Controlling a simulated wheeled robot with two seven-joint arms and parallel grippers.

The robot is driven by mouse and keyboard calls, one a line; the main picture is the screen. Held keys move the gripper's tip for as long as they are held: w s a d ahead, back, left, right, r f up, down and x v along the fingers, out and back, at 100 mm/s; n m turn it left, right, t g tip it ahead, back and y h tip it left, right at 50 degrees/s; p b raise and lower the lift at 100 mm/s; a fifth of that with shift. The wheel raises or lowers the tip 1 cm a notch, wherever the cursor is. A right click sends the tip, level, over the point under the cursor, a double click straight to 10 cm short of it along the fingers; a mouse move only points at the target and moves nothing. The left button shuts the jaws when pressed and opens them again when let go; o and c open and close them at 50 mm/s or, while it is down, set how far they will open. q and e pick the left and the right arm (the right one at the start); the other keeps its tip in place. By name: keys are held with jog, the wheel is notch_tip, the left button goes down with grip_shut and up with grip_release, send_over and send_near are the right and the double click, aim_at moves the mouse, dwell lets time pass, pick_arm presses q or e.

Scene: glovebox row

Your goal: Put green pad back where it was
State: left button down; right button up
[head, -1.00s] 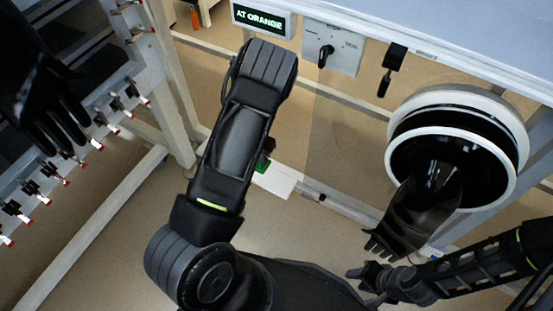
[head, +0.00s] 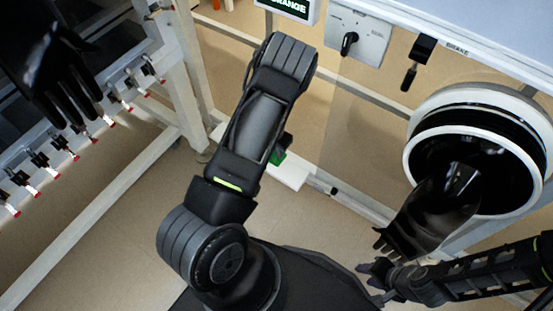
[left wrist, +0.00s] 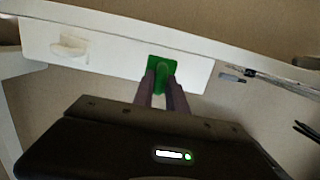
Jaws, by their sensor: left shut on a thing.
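The green pad (head: 278,157) shows in the head view just right of my left forearm, over a white board. In the left wrist view the green pad (left wrist: 162,65) is between the fingertips of my left gripper (left wrist: 162,82), which is shut on it. The pad is over the white board (left wrist: 110,55); I cannot tell whether it touches the board. In the head view my left gripper (head: 284,147) is mostly hidden behind my own arm. My right gripper (head: 372,271) is at the lower right, below a black glove; its finger opening is unclear.
A round glovebox port (head: 415,155) with a black glove (head: 430,220) hanging out is at the right. A knob panel (head: 357,36) and a black handle (head: 418,55) are above. A rack with clips (head: 85,135) and another black glove (head: 60,80) stand left.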

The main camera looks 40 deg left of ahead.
aim_at(276, 158)
pick_arm(q)
jog(key=shift+f+b, duration=1)
jog(key=shift+f, duration=1.45)
jog(key=shift+f, duration=0.15)
jog(key=c, duration=1.3)
grip_release()
jog(key=shift+c, duration=0.2)
jog(key=r+p, duration=0.1)
jog(key=r, duration=0.2)
jog(key=r+p, duration=0.2)
jog(key=r, duration=0.2)
jog(key=s+r+p, duration=0.1)
jog(key=r, duration=0.3)
jog(key=shift+s+r, duration=0.2)
jog(key=shift+r, duration=0.45)
